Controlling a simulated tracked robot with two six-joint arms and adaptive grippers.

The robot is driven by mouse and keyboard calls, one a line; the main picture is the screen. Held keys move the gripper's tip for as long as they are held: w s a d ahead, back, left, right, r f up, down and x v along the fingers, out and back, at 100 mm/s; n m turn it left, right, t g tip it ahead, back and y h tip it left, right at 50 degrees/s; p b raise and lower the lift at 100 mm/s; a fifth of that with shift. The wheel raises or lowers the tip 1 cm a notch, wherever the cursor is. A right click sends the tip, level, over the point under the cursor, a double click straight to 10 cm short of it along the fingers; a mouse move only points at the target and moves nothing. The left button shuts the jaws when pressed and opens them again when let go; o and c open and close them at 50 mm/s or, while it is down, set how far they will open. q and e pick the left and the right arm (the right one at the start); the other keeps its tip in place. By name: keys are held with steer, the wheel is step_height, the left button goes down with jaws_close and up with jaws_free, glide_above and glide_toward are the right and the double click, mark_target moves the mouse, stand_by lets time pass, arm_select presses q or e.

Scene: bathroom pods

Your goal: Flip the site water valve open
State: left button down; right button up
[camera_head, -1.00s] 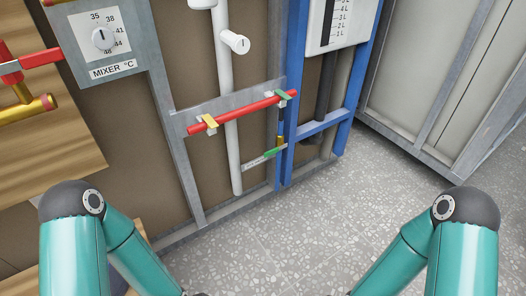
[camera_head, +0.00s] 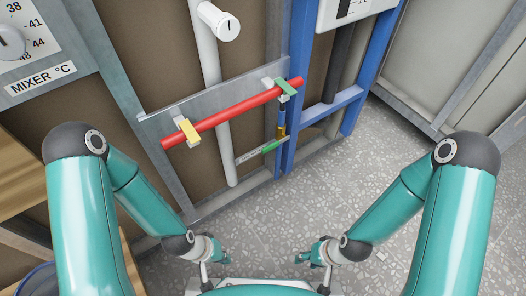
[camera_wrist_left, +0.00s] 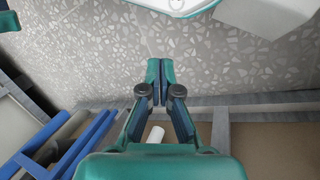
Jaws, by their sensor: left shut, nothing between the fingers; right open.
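A red bar (camera_head: 232,112) runs across a grey metal rail on the wall frame. It carries a yellow piece (camera_head: 187,131) at its left and a green piece (camera_head: 287,87) at its right. Below it is a small blue and yellow fitting (camera_head: 281,124) with a green-ended tag (camera_head: 262,152); its print is too small to read. I cannot tell which part is the site water valve. My left gripper (camera_head: 221,250) is low, apart from the wall; its fingers are together and empty in the left wrist view (camera_wrist_left: 160,70). My right gripper (camera_head: 304,257) is low at the right, open, and touches nothing.
A mixer dial panel (camera_head: 27,50) is at upper left. A white vertical pipe (camera_head: 223,130) with a white round cap (camera_head: 228,27) passes behind the bar. Blue posts (camera_head: 299,85) stand to the right. The speckled floor (camera_head: 340,185) ahead is clear.

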arm_select(q)
steer(key=shift+r, duration=0.1)
steer(key=w+d+f+n+g+h+p, duration=0.2)
steer(key=w+d+n+g+h+p, duration=0.25)
steer(key=d+n+h, duration=0.55)
steer(key=w+r+n+t+h, duration=0.2)
steer(key=w+n+t, duration=0.45)
steer(key=w, duration=0.25)
steer(key=w+a+r+n+t, duration=0.3)
steer(key=w+a+n+t, duration=0.3)
steer(key=w+t, duration=0.3)
steer(key=shift+w+a+r+n+t+h+p, duration=0.3)
steer(key=shift+w+a+r+n+h+p, duration=0.1)
steer(key=shift+a+p, duration=0.1)
